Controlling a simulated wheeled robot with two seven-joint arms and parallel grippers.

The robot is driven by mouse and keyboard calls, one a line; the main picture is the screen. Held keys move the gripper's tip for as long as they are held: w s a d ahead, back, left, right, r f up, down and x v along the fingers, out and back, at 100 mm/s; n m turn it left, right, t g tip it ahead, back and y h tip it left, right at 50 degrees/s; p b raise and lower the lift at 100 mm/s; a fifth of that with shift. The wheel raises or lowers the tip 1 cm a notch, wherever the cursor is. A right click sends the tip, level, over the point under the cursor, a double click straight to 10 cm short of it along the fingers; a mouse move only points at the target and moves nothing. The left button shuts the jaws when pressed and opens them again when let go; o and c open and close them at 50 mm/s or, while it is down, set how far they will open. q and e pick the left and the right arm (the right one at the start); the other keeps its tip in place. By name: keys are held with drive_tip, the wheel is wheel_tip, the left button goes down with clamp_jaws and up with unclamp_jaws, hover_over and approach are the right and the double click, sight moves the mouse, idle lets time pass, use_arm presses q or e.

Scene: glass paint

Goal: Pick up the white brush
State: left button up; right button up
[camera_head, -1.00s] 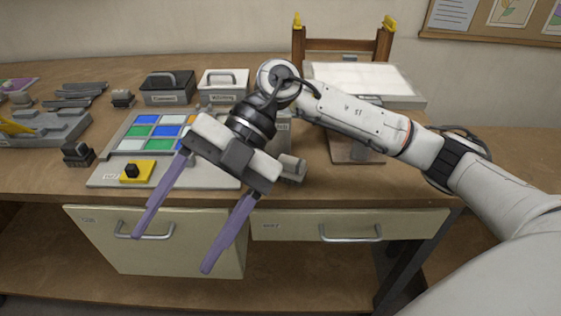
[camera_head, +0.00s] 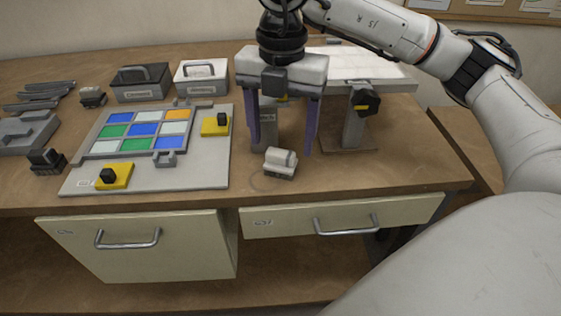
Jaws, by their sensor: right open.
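The white brush (camera_head: 281,161), a small block with a pale rounded top and a grey lower part, lies on the wooden table (camera_head: 400,183) near its front edge. My right gripper (camera_head: 281,149) points down with its two purple fingers apart and nothing between them that I can make out. Its fingertips appear just behind or above the brush, one on each side of it in the picture. I cannot tell their exact height. My left gripper is not in view.
A board with coloured glass tiles (camera_head: 215,166) and yellow clamps lies left of the brush. A black bin (camera_head: 141,91) and a white bin (camera_head: 201,86) stand behind. A light panel on a stand (camera_head: 354,131) is at right. Drawers (camera_head: 180,263) are below.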

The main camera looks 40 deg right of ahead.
sight(281, 152)
wheel_tip(281, 152, down, 5)
drive_tip(key=shift+s+a+r, duration=0.15)
drive_tip(key=c, duration=1.2)
drive_tip(key=shift+o, duration=0.2)
drive_tip(key=shift+r, duration=0.1)
wheel_tip(281, 152, up, 10)
